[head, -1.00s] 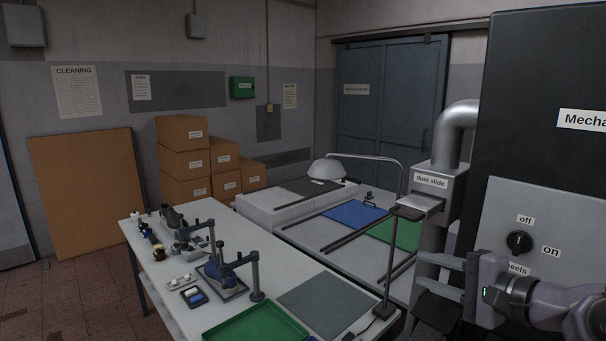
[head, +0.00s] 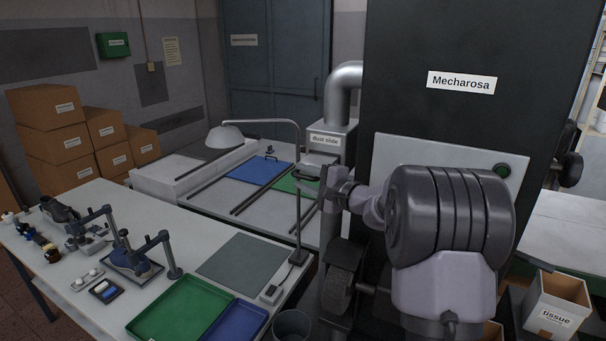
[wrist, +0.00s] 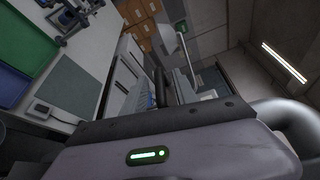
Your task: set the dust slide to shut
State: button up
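The dust slide (head: 325,139) is a grey metal box with a printed label, below a bent silver pipe, left of the black machine. A plate (head: 309,170) sticks out low on its front; my gripper partly covers this area. My gripper (head: 324,178) is right at the front of the box. I cannot tell whether it touches the plate. In the wrist view, the gripper body with its green light fills the bottom, and dark finger parts (wrist: 160,86) show above it. The finger gap is not clear.
The black Mecharosa machine (head: 461,83) stands close on the right behind my arm. A lamp (head: 224,137) arches over the bench at left. The front table holds a green tray (head: 180,308) and a blue tray (head: 235,323). A tissue box (head: 558,305) is at lower right.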

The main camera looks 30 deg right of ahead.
jog(key=shift+w+a, duration=0.15)
jog(key=shift+w, duration=0.05)
jog(key=shift+s, duration=0.1)
jog(key=shift+c, duration=0.6)
grip_shut()
jog(key=shift+f, duration=0.1)
dwell(0.5)
